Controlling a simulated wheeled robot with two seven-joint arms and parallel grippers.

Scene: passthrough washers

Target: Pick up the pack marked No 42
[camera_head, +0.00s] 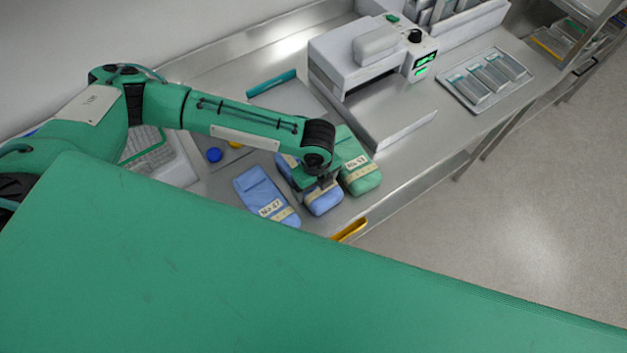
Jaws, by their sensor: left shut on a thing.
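Three wrapped packs lie side by side on the steel counter. The right green pack (361,174) has a label whose small number I cannot read surely. A middle blue pack (325,203) lies between them, largely covered by my left gripper (323,184). Its label is mostly hidden and I cannot read its number. My left gripper points down and is shut on the middle blue pack. I cannot tell whether that pack is clear of the counter. My right gripper is not in view.
A white sealing machine (368,55) with a green display stands behind the packs. A tray with several pouches (485,81) lies at the right. A blue round thing (214,154) is left of the packs. A yellow strip (349,230) is at the counter's front edge.

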